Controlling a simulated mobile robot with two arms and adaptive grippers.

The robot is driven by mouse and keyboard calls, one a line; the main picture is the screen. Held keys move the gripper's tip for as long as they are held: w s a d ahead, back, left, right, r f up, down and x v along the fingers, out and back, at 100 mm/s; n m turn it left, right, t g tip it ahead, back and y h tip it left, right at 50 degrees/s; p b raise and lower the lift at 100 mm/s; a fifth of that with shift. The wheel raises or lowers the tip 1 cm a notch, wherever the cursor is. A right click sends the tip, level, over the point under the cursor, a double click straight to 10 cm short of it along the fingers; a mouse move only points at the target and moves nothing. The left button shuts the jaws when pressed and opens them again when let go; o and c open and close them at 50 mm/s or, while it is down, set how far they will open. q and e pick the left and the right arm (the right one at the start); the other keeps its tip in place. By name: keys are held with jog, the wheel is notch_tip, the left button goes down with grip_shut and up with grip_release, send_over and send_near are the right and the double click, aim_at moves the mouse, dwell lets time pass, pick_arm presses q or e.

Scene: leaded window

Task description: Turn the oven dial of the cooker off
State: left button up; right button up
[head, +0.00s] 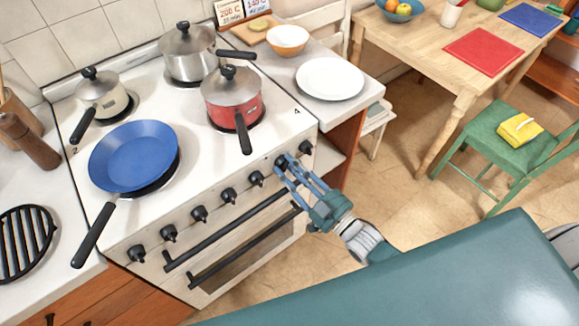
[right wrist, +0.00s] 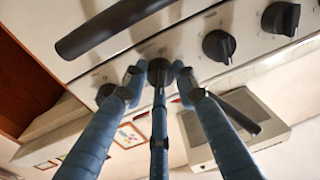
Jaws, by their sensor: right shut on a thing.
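The white cooker (head: 235,165) has a row of several black dials along its front edge. My right gripper (head: 287,170) reaches up to this row from the lower right. Its blue fingers are shut on the dial second from the right end (head: 281,161). In the right wrist view the dial (right wrist: 158,69) sits between the fingertips of the gripper (right wrist: 158,78), partly hidden by them. I cannot read the dial's marks or its setting. The rightmost dial (head: 306,147) is free, just beside the fingers. My left gripper is not in view.
Black oven handles (head: 225,232) run below the dials, close to my right gripper. A red pot (head: 231,98), a blue pan (head: 134,157) and two other pots stand on the hob. The pan's handle (head: 92,236) sticks out over the front edge. Open floor (head: 400,215) lies to the right.

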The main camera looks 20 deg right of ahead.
jog(key=n, duration=0.3)
jog(key=n+p, duration=0.1)
jog(key=n, duration=0.2)
jog(key=shift+s+f+g, duration=0.1)
jog(key=shift+f+g, duration=0.1)
jog(key=shift+g, duration=0.2)
jog(key=shift+n, duration=0.3)
jog(key=o, duration=1)
jog(key=shift+f, duration=0.1)
jog(key=shift+c, duration=0.2)
jog(key=shift+o, duration=0.9)
jog(key=shift+d+r, duration=0.1)
jog(key=shift+r, duration=0.1)
jog(key=v, duration=1.2)
